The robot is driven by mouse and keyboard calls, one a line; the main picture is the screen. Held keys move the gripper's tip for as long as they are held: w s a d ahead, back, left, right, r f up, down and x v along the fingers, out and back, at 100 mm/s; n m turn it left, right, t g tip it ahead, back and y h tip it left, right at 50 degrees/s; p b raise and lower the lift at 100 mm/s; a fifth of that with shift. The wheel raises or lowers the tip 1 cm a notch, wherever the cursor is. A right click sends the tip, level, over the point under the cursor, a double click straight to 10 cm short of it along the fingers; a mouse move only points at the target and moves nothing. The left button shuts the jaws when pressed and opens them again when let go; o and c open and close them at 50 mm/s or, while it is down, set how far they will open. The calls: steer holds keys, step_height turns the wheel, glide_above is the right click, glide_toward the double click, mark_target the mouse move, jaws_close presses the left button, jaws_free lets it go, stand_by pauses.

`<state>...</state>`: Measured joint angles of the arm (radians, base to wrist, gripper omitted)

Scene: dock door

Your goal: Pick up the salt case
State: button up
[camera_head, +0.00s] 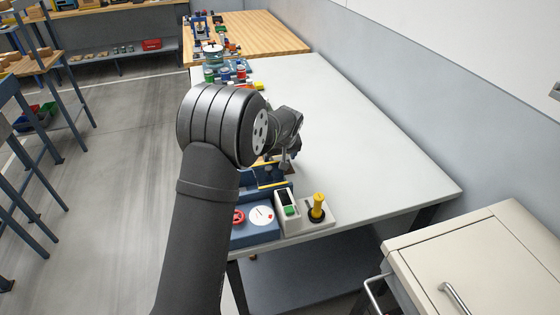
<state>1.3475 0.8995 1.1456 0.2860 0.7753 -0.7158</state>
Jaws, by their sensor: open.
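My gripper (288,164) hangs over the near part of the pale table (375,150), pointing down. Its jaws are open, but they are small and partly hidden behind my arm. I cannot make out a salt case for certain. A blue box with yellow edges (268,183) stands just below and left of the gripper in the picture, partly covered by my arm. Several small cans and containers, among them a red one (225,72), stand at the table's far left. They are too small to identify.
A blue panel (255,232) with a red wheel and white dial, a device with a green button (289,212) and a yellow knob (317,206) line the near edge. A cream cabinet (480,255) stands at right. The table's middle and right are clear.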

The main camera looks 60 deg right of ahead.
steer(key=shift+f, duration=0.2)
steer(key=c, duration=1.1)
steer(key=shift+c, duration=0.2)
